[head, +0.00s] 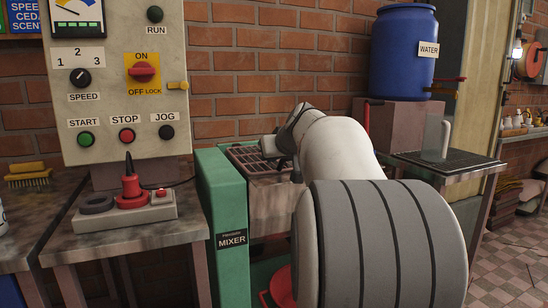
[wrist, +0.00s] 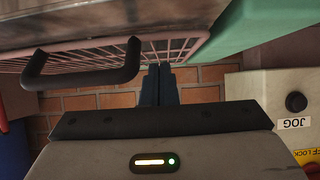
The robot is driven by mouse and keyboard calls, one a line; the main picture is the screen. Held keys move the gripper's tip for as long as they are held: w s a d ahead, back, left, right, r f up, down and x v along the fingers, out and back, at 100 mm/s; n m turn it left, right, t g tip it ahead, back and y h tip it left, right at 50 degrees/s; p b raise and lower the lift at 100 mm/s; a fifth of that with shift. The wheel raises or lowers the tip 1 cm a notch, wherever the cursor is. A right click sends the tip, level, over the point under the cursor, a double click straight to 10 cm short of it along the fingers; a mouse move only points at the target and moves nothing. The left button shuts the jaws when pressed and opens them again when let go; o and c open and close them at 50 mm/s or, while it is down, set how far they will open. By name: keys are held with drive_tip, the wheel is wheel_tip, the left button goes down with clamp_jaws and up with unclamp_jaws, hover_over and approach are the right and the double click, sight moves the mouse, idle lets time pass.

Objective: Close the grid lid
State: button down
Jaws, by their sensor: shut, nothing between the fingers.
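The grid lid (head: 250,157) lies roughly level over the top of the grey mixer trough, beside the green mixer housing (head: 222,215). My arm hides its right part, so I cannot tell whether it is fully seated. In the wrist view its pinkish bars (wrist: 185,48) run behind my fingers. The lid's black bar handle (wrist: 85,77) is left of the fingers. My gripper (wrist: 159,68) is shut and empty, its fingertips close beside the handle's right end and near the bars; contact cannot be told. In the head view my dark gripper (head: 270,147) is over the lid.
A control panel (head: 115,85) stands left of the mixer, with a switch box (head: 160,208) on a metal table. A blue water barrel (head: 403,52) stands on a block behind right. A side table (head: 470,165) stands at right. A brick wall is close behind.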

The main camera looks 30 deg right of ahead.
wheel_tip(320, 180, up, 5)
drive_tip(key=p, duration=0.3)
drive_tip(key=s+a+f, duration=0.1)
drive_tip(key=s+f, duration=0.4)
drive_tip(key=s, duration=0.4)
drive_tip(key=s+a+r+n+g+y+p, duration=0.1)
drive_tip(key=s+a+r+g+p, duration=0.2)
drive_tip(key=a+p, duration=0.55)
drive_tip(key=s+a+r+g+y+p, duration=0.15)
drive_tip(key=s+a+r+p, duration=0.25)
drive_tip(key=a+p, duration=0.5)
drive_tip(key=s+a+r+g+p, duration=0.2)
drive_tip(key=s+p, duration=0.4)
drive_tip(key=p, duration=0.2)
drive_tip(key=s+a+r+g+p, duration=0.2)
drive_tip(key=s+a+p, duration=0.1)
drive_tip(key=s+p, duration=0.4)
drive_tip(key=shift+a+r+n+h+p, duration=0.25)
drive_tip(key=shift+h+p, duration=0.2)
drive_tip(key=shift+p, duration=0.7)
